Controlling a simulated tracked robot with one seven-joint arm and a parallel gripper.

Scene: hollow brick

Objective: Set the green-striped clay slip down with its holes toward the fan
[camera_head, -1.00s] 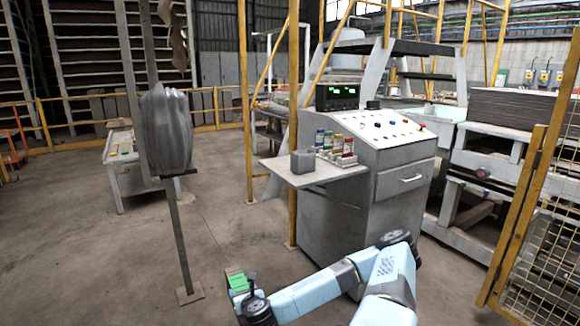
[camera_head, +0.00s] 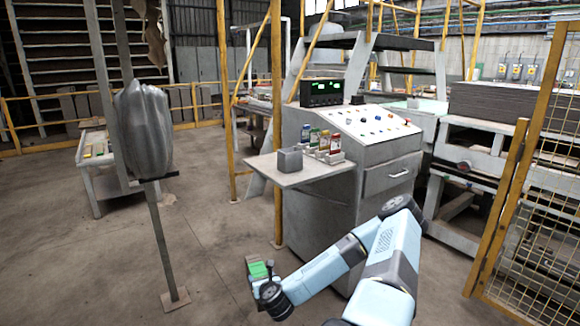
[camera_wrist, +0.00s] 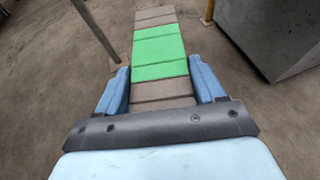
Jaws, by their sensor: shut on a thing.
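The green-striped clay slip (camera_head: 258,269) is a long grey-brown block with a wide bright green band. My gripper (camera_wrist: 161,84) is shut on it, one blue finger on each side, as the wrist view shows. The slip (camera_wrist: 160,50) points away from the wrist, held above the floor left of the grey cabinet. Its holes do not show in either view. A grey, ribbed, rounded thing (camera_head: 143,130) stands on a thin pole to the left, apart from the slip; I cannot tell whether it is the fan.
The grey control cabinet (camera_head: 345,215) has a side shelf (camera_head: 290,176) with a grey block (camera_head: 289,160) and small coloured containers (camera_head: 318,142). A low bench (camera_head: 96,160) with small items stands at the left. A yellow mesh fence (camera_head: 530,200) is at right. Floor between pole and cabinet is clear.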

